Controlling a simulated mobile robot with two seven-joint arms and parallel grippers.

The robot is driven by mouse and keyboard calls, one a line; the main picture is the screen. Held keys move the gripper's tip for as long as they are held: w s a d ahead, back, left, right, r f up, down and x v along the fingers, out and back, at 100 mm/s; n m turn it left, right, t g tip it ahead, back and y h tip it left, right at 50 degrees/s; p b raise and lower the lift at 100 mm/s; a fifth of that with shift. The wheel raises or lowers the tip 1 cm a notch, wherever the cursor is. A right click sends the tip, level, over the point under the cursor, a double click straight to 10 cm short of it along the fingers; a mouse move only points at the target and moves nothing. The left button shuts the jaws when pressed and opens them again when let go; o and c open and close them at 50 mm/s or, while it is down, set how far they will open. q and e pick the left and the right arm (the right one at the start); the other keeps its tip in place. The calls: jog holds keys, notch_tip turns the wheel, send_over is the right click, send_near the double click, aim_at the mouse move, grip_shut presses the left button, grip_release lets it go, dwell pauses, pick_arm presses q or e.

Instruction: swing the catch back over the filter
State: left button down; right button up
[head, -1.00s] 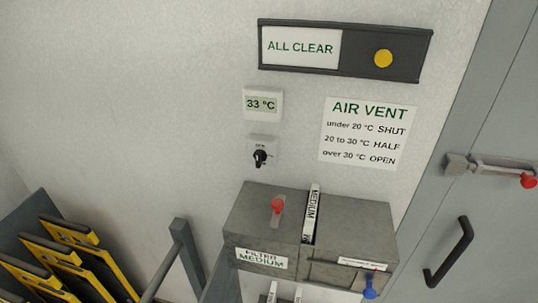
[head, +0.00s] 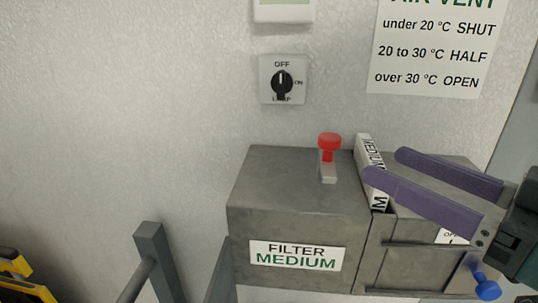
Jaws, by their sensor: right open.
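The catch (head: 328,172) is a short grey bar with a red knob (head: 329,143). It lies on top of the grey box, left of the slot and clear of it. The filter (head: 366,158) is a white cartridge marked MEDIUM, upright in the slot, its top edge showing above the box. My right gripper (head: 388,167) has two purple fingers, open and apart, coming in from the right. In the picture its fingertips overlap the filter's right side, and it holds nothing. Whether they touch the filter I cannot tell. My left gripper is not in view.
The grey box (head: 290,205) carries a FILTER MEDIUM label (head: 296,256). A blue knob (head: 487,290) is at its lower right. A rotary switch (head: 282,82) and a vent notice (head: 434,52) are on the wall. A grey post (head: 153,250) stands at lower left. The space above the catch is clear.

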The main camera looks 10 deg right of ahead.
aim_at(338, 141)
jog(key=p+x, duration=0.1)
jog(key=x, duration=0.3)
jog(key=p+x, duration=0.1)
jog(key=x, duration=0.3)
jog(key=shift+w+a+r, duration=0.15)
jog(key=shift+r, duration=0.1)
jog(key=shift+w+a+f, duration=0.1)
jog(key=shift+w+a, duration=0.3)
jog(key=shift+w, duration=0.2)
jog(key=shift+c, duration=0.2)
jog(key=c, duration=0.9)
grip_shut()
